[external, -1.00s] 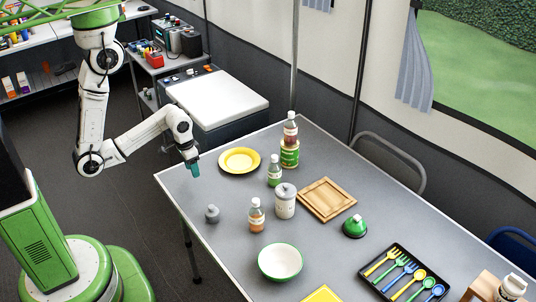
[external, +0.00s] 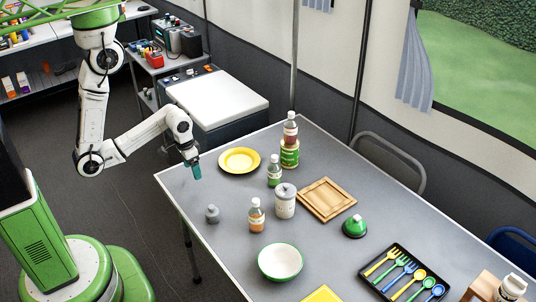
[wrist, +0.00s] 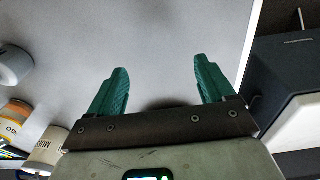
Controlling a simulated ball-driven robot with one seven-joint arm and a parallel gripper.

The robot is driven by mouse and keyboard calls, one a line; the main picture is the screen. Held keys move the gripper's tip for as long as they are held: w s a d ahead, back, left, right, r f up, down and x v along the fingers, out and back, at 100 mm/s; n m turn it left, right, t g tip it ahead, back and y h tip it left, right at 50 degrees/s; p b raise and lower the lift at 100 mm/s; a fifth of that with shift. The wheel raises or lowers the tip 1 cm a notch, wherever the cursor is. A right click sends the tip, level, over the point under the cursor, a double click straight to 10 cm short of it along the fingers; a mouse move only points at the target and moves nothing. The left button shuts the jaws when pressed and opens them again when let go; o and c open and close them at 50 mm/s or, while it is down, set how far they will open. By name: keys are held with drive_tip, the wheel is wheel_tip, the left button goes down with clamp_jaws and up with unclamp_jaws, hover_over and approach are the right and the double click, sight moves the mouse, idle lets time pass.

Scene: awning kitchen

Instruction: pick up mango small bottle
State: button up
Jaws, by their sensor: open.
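The likely mango small bottle (external: 256,216), with orange contents and a pale cap, stands upright on the grey table, between a grey knobbed object and a white canister. In the wrist view the orange bottle (wrist: 16,120) is at the left edge, partly cut off, with only the end of its label showing. My gripper (external: 196,173) is above the table's left edge, apart from the bottle. In the wrist view my gripper (wrist: 162,78) has its two green fingers spread with nothing between them.
The grey knobbed object (external: 212,214) and white canister (external: 285,203) flank the bottle. A green bottle (external: 274,173), yellow plate (external: 240,160) and wooden board (external: 327,199) stand behind; a green-rimmed bowl (external: 281,262) is in front. Bare table (external: 205,187) lies beneath my gripper.

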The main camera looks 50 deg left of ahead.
drive_tip(key=w+d+m, duration=0.1)
drive_tip(key=w+d+r+m, duration=0.1)
drive_tip(key=d, duration=0.1)
drive_tip(key=w+d+m+p, duration=0.1)
drive_tip(key=w+d, duration=0.1)
drive_tip(key=shift+r+h, duration=0.3)
drive_tip(key=shift+h, duration=0.1)
drive_tip(key=w+d+r+m+p, duration=0.1)
drive_tip(key=w+d+r+m, duration=0.25)
drive_tip(key=d, duration=0.45)
drive_tip(key=m+h+p, duration=0.2)
drive_tip(key=m, duration=0.7)
approach(257, 208)
drive_tip(key=w, duration=0.1)
drive_tip(key=x, duration=0.3)
drive_tip(key=a+x, duration=0.1)
drive_tip(key=x, duration=0.1)
drive_tip(key=shift+w+f, duration=0.1)
drive_tip(key=shift+f, duration=0.15)
drive_tip(key=shift+s+x, duration=0.1)
drive_tip(key=shift+x, duration=1.2)
drive_tip(key=shift+s+x, duration=0.15)
drive_tip(key=shift+x, duration=1.2)
drive_tip(key=shift+s+d, duration=0.15)
drive_tip(key=shift+c, duration=0.3)
drive_tip(key=shift+r, duration=0.1)
clamp_jaws()
